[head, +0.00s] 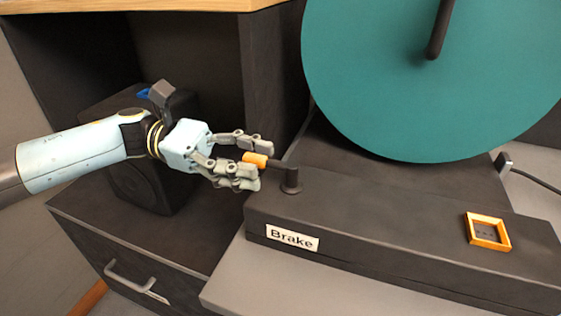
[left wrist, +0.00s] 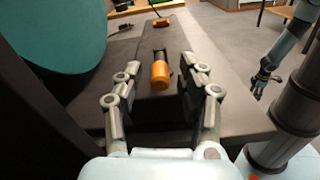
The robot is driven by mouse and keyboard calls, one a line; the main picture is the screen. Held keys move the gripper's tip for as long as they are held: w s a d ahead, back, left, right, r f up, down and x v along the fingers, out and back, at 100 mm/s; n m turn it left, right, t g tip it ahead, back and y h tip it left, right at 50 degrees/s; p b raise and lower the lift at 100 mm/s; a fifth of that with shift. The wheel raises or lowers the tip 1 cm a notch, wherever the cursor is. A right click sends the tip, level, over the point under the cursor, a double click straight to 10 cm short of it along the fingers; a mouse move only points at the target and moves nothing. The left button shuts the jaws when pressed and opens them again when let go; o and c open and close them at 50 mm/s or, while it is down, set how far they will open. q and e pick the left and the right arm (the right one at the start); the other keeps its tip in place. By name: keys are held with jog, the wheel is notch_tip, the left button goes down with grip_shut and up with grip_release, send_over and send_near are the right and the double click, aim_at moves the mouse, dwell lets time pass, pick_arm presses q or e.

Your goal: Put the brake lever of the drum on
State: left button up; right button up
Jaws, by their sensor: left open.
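The brake lever (head: 276,163) is a dark rod with an orange grip, set on a short dark post on the base of the drum. Its orange end points left, toward my left gripper. A white label on the base's front reads "Brake" (head: 292,238). The teal drum (head: 430,75) stands behind the lever. My left gripper (head: 258,166) is open, its fingers on either side of the orange grip. In the left wrist view, the orange grip (left wrist: 160,75) lies between the open fingertips (left wrist: 160,90), with gaps at both sides. My right gripper (left wrist: 265,82) shows small at the right; its jaws are unclear.
An orange-framed socket (head: 487,231) sits on the base's right part. A cable plug (head: 505,163) is behind it. A dark speaker-like box (head: 150,180) stands on the cabinet behind my left arm. A drawer handle (head: 135,282) is at lower left.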

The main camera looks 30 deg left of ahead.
aim_at(286, 168)
pick_arm(q)
jog(key=shift+x, duration=2.25)
grip_shut()
